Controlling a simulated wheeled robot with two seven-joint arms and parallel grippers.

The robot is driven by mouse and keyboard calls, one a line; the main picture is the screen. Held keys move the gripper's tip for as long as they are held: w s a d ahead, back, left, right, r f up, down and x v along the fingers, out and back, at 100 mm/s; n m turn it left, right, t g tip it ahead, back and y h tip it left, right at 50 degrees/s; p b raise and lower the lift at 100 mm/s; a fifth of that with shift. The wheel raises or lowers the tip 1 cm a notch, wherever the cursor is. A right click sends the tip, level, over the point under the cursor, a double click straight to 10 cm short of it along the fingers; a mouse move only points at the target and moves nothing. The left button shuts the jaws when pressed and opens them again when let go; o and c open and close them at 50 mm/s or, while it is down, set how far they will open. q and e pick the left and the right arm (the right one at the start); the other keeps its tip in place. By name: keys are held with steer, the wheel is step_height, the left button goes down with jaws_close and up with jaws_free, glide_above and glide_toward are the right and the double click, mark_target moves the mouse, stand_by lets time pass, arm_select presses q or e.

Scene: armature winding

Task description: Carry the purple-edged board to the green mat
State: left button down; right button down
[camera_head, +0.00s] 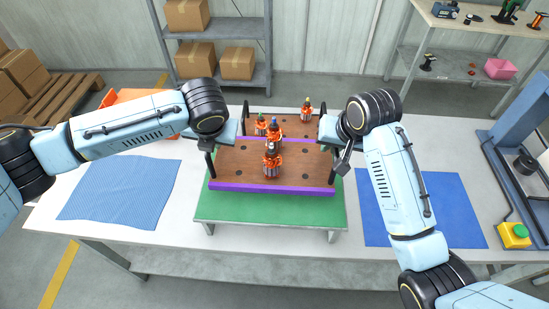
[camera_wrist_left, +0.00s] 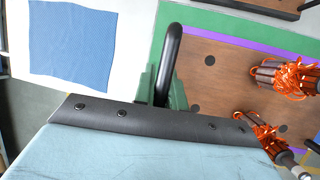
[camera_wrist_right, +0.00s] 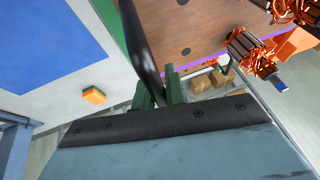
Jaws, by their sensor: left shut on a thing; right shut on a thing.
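The purple-edged board (camera_head: 225,167) is a brown plate with dark holes, its purple edge (camera_head: 270,188) facing me. The green mat (camera_head: 270,212) lies on a low stand, under and in front of the board. I cannot tell whether the board touches it. My left gripper (camera_wrist_left: 163,92) is shut on the board's left black handle (camera_wrist_left: 172,55). My right gripper (camera_wrist_right: 160,90) is shut on the right black handle (camera_wrist_right: 135,38). The arms partly hide both handles in the head view.
A light blue mat (camera_head: 120,190) lies left on the white table, a darker blue mat (camera_head: 425,210) right. A blue machine (camera_head: 525,150) with a yellow box (camera_head: 515,235) stands at the right. Grey shelves (camera_head: 215,35) with cardboard boxes are behind.

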mark_target(216, 155)
arm_select(q)
steer(key=shift+w, duration=0.3)
arm_select(e)
steer(key=shift+w+r, duration=0.1)
steer(key=shift+w, duration=0.2)
arm_select(q)
steer(key=shift+s+r, duration=0.25)
steer(key=shift+s, duration=0.1)
arm_select(e)
steer(key=shift+s+r, duration=0.15)
steer(key=shift+s, duration=0.2)
arm_select(q)
steer(key=shift+f, duration=0.1)
